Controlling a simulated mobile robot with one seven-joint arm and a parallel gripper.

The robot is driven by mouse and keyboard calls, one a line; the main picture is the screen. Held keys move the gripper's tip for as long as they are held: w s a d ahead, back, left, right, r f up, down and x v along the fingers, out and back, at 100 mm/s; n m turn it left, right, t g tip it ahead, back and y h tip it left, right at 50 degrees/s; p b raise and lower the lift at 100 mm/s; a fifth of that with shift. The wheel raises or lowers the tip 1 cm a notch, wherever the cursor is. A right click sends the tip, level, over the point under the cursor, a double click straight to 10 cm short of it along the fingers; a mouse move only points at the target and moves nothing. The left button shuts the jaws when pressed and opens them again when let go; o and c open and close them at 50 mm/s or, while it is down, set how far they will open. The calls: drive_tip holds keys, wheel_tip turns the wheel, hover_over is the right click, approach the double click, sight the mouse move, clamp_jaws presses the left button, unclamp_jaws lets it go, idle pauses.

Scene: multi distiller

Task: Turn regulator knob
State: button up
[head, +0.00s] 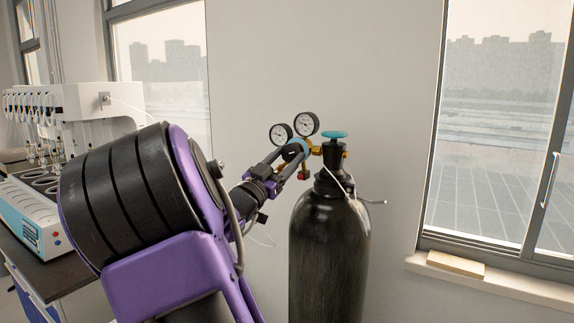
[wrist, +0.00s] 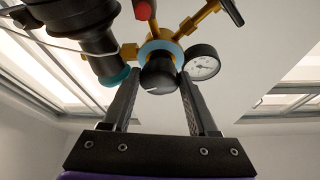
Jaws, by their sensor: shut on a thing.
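The regulator (head: 311,149) is a brass fitting with two round gauges, mounted at the top of a dark gas cylinder (head: 328,245). Its black knob (wrist: 158,76) has a small white mark and a light-blue ring behind it in the wrist view. My gripper (head: 292,158) reaches the regulator from the left in the head view. In the wrist view my gripper (wrist: 160,76) has one finger on each side of the knob and is shut on it. In the head view the fingers partly cover the knob.
A blue cylinder valve handwheel (head: 335,135) stands right of the regulator. One gauge (wrist: 203,62) sits close beside the right finger in the wrist view. A thin white tube (head: 338,180) hangs by the cylinder neck. A bench with lab equipment (head: 30,220) is at left.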

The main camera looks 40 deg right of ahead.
drive_tip(key=o, duration=1.4)
drive_tip(key=shift+c, duration=0.2)
drive_tip(key=shift+a, duration=0.1)
drive_tip(key=v, duration=1.7)
drive_tip(key=shift+b, duration=0.3)
drive_tip(key=shift+a, duration=0.15)
